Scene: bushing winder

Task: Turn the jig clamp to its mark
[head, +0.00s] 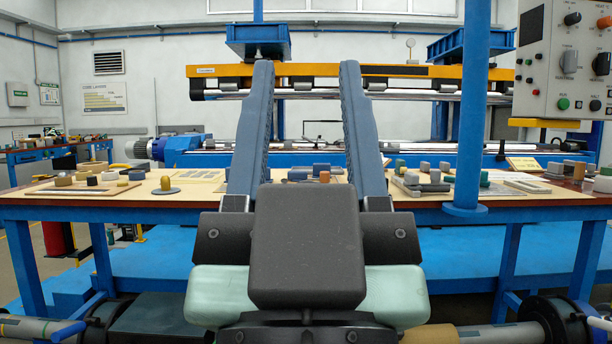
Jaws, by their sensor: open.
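My gripper (306,68) fills the middle of the head view. Its two long blue-grey fingers point up and away, wide apart, with nothing held between them. I cannot tell for sure which part is the jig clamp, and I cannot make out its mark. A dark disc with a small tan knob (166,184) lies on the bench left of my gripper. Between the fingers, farther back, small blue-grey blocks (299,174) and an orange piece (324,177) sit on the bench. The fingers and palm hide part of the bench top.
The wooden bench (120,200) spans the view and carries several small blocks on both sides. A blue post (467,150) stands at its front right. A control panel (565,60) with knobs hangs at upper right. The winder's orange beam (420,72) and rollers run behind.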

